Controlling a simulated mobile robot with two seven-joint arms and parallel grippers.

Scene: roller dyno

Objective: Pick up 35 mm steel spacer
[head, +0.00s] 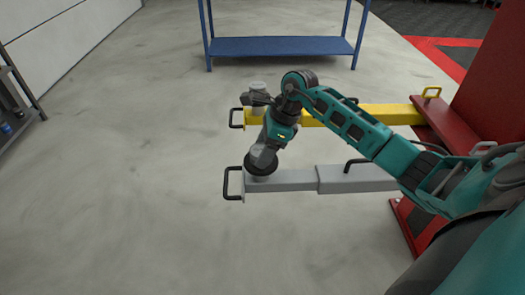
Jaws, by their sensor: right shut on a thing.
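The steel spacer (258,86) shows as a short light-grey cylinder above the free end of the yellow lift arm (375,113). My right gripper (258,98) is at this cylinder, with dark jaw parts across it, and is shut on it. My own wrist and arm links hide part of the jaws and of the yellow arm. Whether the spacer touches the grey support (258,109) below it cannot be told. My left gripper is out of view.
A grey lift arm (290,180) with a black end handle (227,183) lies nearer, parallel to the yellow one. Both reach left from a red post (490,85). A blue table (285,46) stands at the back, a shelf (15,95) at left. The left floor is clear.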

